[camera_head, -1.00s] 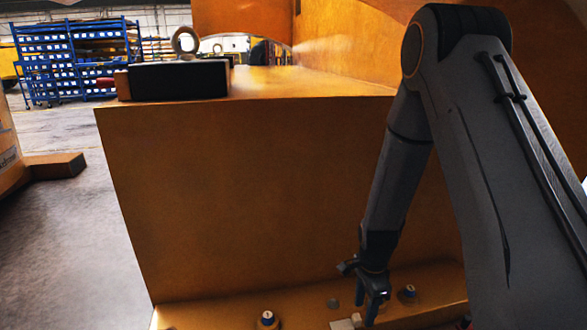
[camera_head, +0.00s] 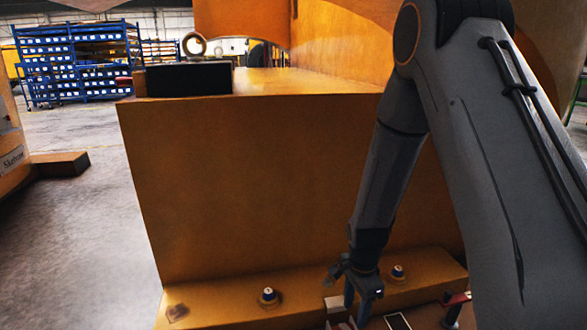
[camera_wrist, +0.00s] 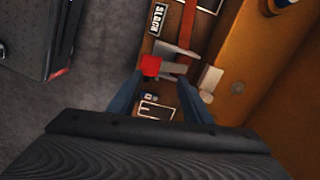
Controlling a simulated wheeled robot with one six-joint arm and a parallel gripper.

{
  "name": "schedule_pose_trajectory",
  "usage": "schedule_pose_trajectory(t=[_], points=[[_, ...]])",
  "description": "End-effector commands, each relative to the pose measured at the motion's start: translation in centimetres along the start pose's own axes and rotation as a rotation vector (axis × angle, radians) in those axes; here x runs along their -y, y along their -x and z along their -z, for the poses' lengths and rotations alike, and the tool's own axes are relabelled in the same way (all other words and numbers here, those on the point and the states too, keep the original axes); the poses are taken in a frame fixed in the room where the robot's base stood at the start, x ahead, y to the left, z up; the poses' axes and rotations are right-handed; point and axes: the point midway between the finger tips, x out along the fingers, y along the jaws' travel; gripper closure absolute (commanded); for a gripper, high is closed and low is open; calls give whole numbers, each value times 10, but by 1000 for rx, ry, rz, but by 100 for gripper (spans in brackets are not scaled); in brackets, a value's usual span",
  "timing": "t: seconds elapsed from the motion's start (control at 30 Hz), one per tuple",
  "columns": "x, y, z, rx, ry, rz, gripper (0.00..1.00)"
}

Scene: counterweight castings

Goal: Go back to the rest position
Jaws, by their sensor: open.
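My gripper (camera_head: 357,302) hangs low at the front of the large orange casting (camera_head: 270,180), over its lower ledge. In the wrist view my gripper (camera_wrist: 160,82) has its two blue-grey fingers spread apart. Nothing is clearly held between them. How far the fingertips are above the board I cannot tell.
Two round fittings, left (camera_head: 268,295) and right (camera_head: 398,272), stand up from the ledge. A black block (camera_head: 188,78) sits on the casting's top. Blue shelving (camera_head: 75,60) stands far behind. Grey floor (camera_head: 95,230) is open at left.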

Motion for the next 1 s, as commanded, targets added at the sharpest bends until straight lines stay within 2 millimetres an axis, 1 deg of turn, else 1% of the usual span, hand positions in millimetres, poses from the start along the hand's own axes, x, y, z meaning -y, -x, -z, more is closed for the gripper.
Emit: schedule_pose_trajectory(t=[0.03,0.27,0.37,0.43,0.57,0.6,0.7,0.8,1.0], points=[[1,7,-9,0,39,3,55],[-3,39,-49,1,265,8,55],[-8,57,-73,2,400,10,55],[-14,73,-93,2,519,14,55],[-35,108,-141,4,809,21,55],[-44,119,-156,5,908,24,55],[-69,142,-188,8,1136,29,55],[-89,156,-208,10,1306,33,55],[-121,175,-234,13,1552,39,55]])
